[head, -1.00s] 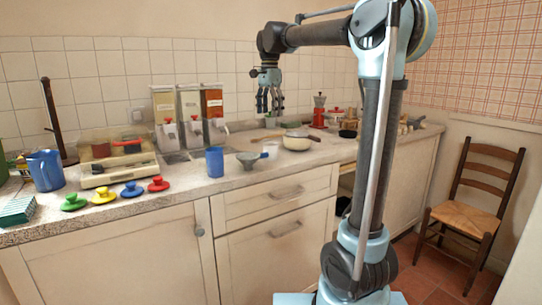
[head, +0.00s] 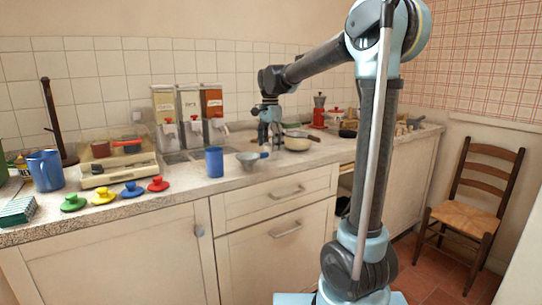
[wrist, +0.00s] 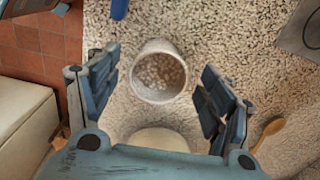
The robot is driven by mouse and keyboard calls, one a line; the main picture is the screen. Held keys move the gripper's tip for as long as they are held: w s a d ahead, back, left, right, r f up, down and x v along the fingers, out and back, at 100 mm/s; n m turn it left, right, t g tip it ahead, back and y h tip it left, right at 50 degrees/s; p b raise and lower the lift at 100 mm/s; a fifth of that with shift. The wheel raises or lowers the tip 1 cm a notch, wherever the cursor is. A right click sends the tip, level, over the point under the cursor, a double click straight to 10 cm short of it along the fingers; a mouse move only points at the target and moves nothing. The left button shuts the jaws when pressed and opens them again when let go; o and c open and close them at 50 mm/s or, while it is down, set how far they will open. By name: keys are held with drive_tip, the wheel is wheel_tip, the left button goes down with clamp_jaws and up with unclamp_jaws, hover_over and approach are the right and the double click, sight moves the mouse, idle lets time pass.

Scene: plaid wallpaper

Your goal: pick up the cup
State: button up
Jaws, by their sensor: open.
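A pale grey, round cup (wrist: 158,75) stands on the speckled worktop in the wrist view, and I look down into its mouth. My gripper (wrist: 162,68) is open, with one dark blue finger on each side of the cup and space between. In the head view my gripper (head: 270,146) points down low over the counter, left of a cream pan; I cannot make out the pale cup there. A plain blue cup (head: 214,162) stands at the counter's front, left of my gripper.
The cream pan (head: 297,143) is just right of my gripper. Food dispensers (head: 190,115) stand behind to the left. A wooden spoon (wrist: 267,131) lies at the right in the wrist view.

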sight(270, 150)
drive_tip(key=shift+f, duration=1.7)
drive_tip(key=c, duration=1.3)
